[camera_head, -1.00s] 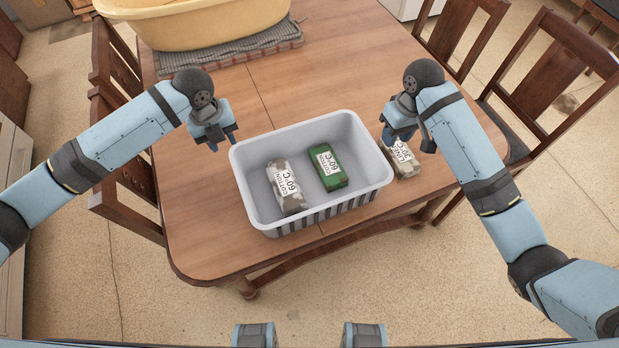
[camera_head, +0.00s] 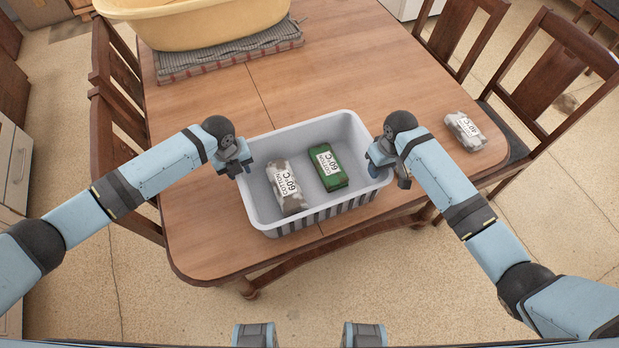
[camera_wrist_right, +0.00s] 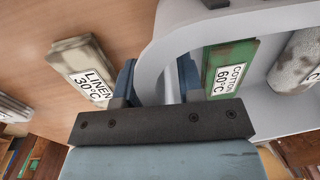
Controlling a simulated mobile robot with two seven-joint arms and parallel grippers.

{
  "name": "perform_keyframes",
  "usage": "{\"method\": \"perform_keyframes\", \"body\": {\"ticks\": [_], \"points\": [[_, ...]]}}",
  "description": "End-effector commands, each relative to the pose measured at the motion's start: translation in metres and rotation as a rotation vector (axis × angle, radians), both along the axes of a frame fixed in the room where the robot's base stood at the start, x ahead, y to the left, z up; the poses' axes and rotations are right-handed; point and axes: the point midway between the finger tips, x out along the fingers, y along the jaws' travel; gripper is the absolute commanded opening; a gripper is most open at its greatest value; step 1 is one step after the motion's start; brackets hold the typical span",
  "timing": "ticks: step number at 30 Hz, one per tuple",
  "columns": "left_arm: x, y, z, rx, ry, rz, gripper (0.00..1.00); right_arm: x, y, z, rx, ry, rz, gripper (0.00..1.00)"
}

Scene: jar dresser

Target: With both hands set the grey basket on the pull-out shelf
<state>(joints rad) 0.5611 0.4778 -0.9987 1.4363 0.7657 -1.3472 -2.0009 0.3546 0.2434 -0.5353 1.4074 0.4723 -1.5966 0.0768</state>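The grey basket (camera_head: 310,222) stands on the wooden table with two packets inside: a grey-white one (camera_head: 286,188) and a green one (camera_head: 328,167). My right gripper (camera_head: 388,172) is at its right rim. In the right wrist view the fingers (camera_wrist_right: 158,84) are apart, with the basket's wall (camera_wrist_right: 172,40) between them. My left gripper (camera_head: 240,168) is at the left rim, fingers pointing down; whether it grips the rim is not clear. I cannot make out a pull-out shelf.
A packet (camera_head: 465,131) lies near the table's right edge. A "LINEN 30°C" packet (camera_wrist_right: 85,72) lies beside the basket, hidden in the head view by my right arm. A yellow tub (camera_head: 200,25) stands on a mat at the back. Chairs (camera_head: 545,75) flank the table (camera_head: 350,60).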

Motion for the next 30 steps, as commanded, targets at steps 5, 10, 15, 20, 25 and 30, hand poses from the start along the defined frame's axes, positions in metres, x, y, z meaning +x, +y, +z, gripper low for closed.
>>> {"method": "perform_keyframes", "body": {"ticks": [5, 10, 15, 20, 25, 30], "points": [[0.0001, -0.0001, -0.0014, 0.0, 0.0, 0.0, 0.35, -0.0001, 0.0003, -0.0014, 0.0, 0.0, 0.0, 0.35], [0.0001, -0.0002, -0.0012, 0.0, 0.0, 0.0, 0.24, -0.0002, 0.0003, -0.0014, 0.0, 0.0, 0.0, 0.24], [0.0002, -0.0001, -0.0011, 0.0, 0.0, 0.0, 0.0, -0.0003, 0.0001, -0.0013, 0.0, 0.0, 0.0, 0.0], [0.0003, -0.0001, -0.0009, 0.0, 0.0, 0.0, 0.0, -0.0002, 0.0, -0.0012, 0.0, 0.0, 0.0, 0.0], [0.0008, -0.0003, 0.0005, -0.001, -0.001, 0.0, 0.0, 0.0003, 0.0001, 0.0002, 0.0, -0.001, 0.0, 0.0], [0.0008, -0.0002, 0.0064, -0.001, -0.001, 0.0, 0.0, 0.0003, 0.0001, 0.006, 0.0, -0.001, 0.0, 0.0]]}}
